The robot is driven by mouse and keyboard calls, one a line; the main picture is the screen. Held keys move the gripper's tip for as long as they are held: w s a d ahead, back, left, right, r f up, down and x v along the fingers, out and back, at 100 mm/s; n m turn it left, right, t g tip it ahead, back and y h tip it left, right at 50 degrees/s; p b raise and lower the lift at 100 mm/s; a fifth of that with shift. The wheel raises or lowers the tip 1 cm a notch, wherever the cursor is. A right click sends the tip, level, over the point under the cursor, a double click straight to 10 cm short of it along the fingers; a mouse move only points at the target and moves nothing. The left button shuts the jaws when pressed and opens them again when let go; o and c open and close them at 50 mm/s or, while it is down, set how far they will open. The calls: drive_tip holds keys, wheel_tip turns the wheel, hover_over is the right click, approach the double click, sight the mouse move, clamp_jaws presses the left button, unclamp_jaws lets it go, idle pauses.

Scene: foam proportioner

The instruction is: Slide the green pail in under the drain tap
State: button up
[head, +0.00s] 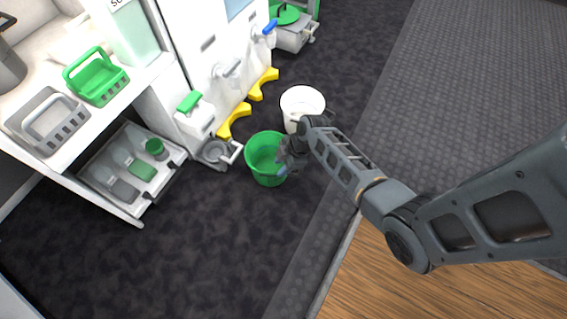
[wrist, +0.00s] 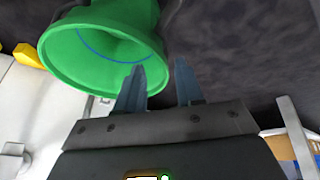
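The green pail (head: 266,166) stands upright on the dark floor in front of the white cabinet. It fills the upper left of the wrist view (wrist: 95,45), with a blue line inside. My gripper (head: 284,170) is at the pail's right side in the head view. In the wrist view my gripper (wrist: 160,78) has its two fingers apart; the left one overlaps the pail's rim. I cannot tell whether it touches. Taps on the cabinet include a white one (head: 230,69) and one with a blue handle (head: 270,28). Which is the drain tap is unclear.
A white pail (head: 302,98) stands just behind the green one. Yellow curved floor pieces (head: 234,121) (head: 264,84) lie along the cabinet's foot. A green-handled white unit (head: 192,112) and grey round part (head: 216,152) are left of the pail. Floor in front is clear.

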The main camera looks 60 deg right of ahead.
sight(275, 178)
drive_tip(key=b+x, duration=0.3)
drive_tip(key=x, duration=0.3)
drive_tip(key=shift+w+a+f, duration=0.1)
drive_tip(key=shift+f, duration=0.3)
drive_tip(key=shift+c, duration=0.4)
clamp_jaws()
